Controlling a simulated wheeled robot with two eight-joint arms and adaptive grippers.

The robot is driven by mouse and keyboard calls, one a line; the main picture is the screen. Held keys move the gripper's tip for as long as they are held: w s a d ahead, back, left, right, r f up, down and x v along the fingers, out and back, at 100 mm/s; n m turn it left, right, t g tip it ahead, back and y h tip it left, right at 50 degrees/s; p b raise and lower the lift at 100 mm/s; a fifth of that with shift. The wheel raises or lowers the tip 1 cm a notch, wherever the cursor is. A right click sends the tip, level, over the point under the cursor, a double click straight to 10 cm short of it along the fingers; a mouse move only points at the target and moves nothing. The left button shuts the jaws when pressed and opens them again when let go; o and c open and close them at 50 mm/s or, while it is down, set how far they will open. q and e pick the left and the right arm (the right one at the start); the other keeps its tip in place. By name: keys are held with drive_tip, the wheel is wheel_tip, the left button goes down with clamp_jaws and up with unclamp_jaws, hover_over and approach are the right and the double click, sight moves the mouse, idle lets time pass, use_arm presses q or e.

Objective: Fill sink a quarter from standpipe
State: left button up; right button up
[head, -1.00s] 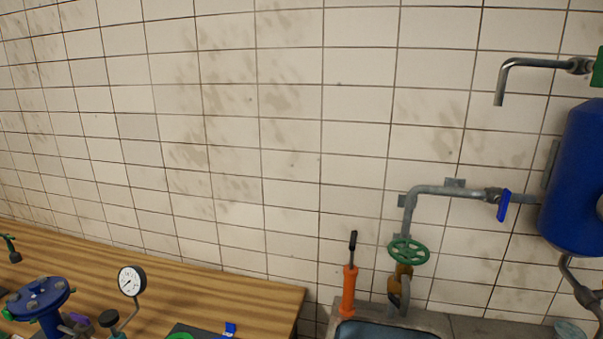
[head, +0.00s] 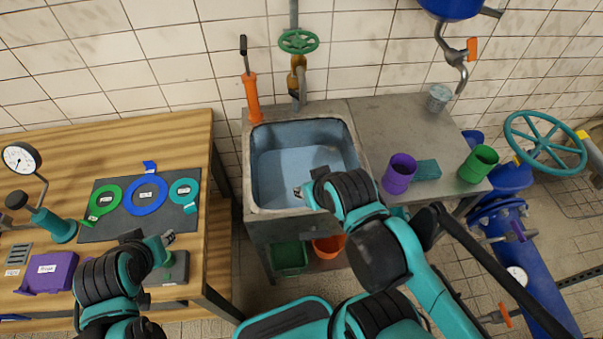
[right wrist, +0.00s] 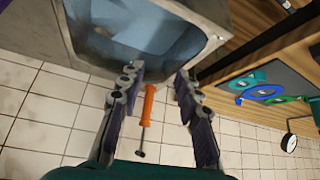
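The sink (head: 247,180) has a blue basin and stands at the wall beside the wooden bench. I cannot tell whether the basin holds water. It also shows in the right wrist view (right wrist: 85,40). A standpipe with a green handwheel (head: 298,42), a brass-coloured body (head: 298,66) and a grey spout (head: 299,92) stands at the sink's back edge. My right gripper (head: 299,191) is over the front of the basin, well short of the handwheel. Its fingers are apart and empty in the right wrist view (right wrist: 160,70). My left gripper (head: 168,239) is over the bench's right part; its finger gap is unclear.
An orange tool (head: 252,100) stands upright at the sink's back left corner. A metal cup (head: 438,98), purple cup (head: 398,173), teal sponge (head: 427,172) and green cup (head: 478,164) are on the counter. Rings lie on a dark mat (head: 100,232). A teal handwheel (head: 545,140) is at right.

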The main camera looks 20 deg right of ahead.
wheel_tip(320, 180, up, 26)
drive_tip(key=f+m+g+p, duration=0.1)
drive_tip(key=m+g+p, duration=0.2)
drive_tip(key=m+p, duration=1.75)
hover_over(308, 49)
drive_tip(key=s+p, duration=0.2)
drive_tip(key=s, duration=0.1)
drive_tip(key=n, duration=0.3)
drive_tip(key=shift+m, duration=0.25)
drive_tip(key=x, duration=0.7)
clamp_jaws()
